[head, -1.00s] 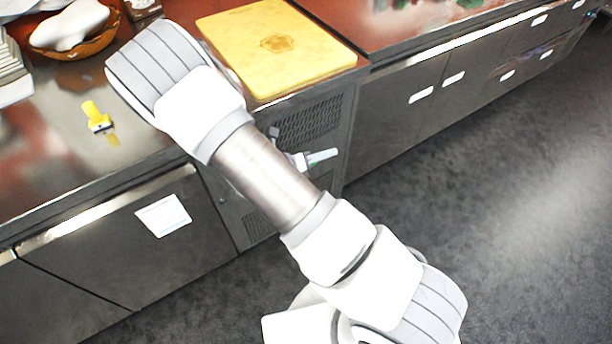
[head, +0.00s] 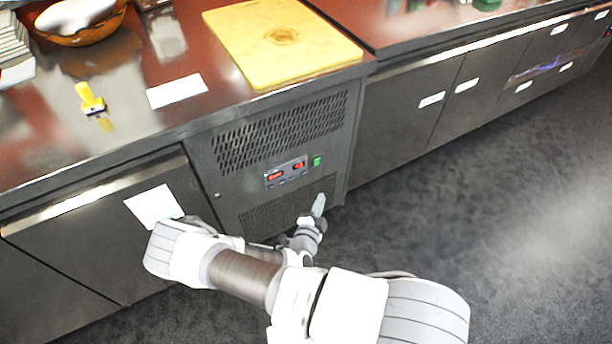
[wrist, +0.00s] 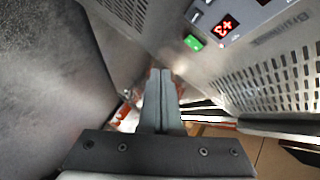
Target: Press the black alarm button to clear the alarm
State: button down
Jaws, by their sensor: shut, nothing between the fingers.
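The control panel (head: 286,172) is on the grey front of the cooling unit, between two vent grilles. It has two red displays and small dark marks below them. I cannot single out the black alarm button among these marks. A green switch (head: 317,161) sits right of the panel. In the wrist view, part of the panel (wrist: 243,17) shows at the top right with a red reading, and the green switch (wrist: 193,42) is beside it. My gripper (head: 319,205) is shut and empty, below and right of the panel, apart from it. Its closed fingers (wrist: 160,75) point ahead in the wrist view.
The counter above holds a yellow cutting board (head: 283,42), a white card (head: 176,91), a small yellow-handled item (head: 92,99) and a basket (head: 80,38). A white paper (head: 154,205) is on the left cabinet door, close to my arm. The floor (head: 480,230) at right is clear.

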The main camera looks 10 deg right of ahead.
aim_at(303, 173)
jog(key=shift+s+d+f+n, duration=0.1)
jog(key=shift+f+n, duration=0.4)
jog(key=shift+f, duration=0.05)
jog(key=w+a+b, duration=0.2)
jog(key=w+b, duration=0.1)
jog(key=w, duration=0.5)
jog(key=shift+w+a+b, duration=0.2)
jog(key=shift+a+b, duration=0.1)
jog(key=shift+a, duration=0.05)
jog(key=shift+w, duration=0.1)
dwell(1.7)
jog(key=shift+w+a, duration=0.15)
jog(key=shift+w, duration=0.15)
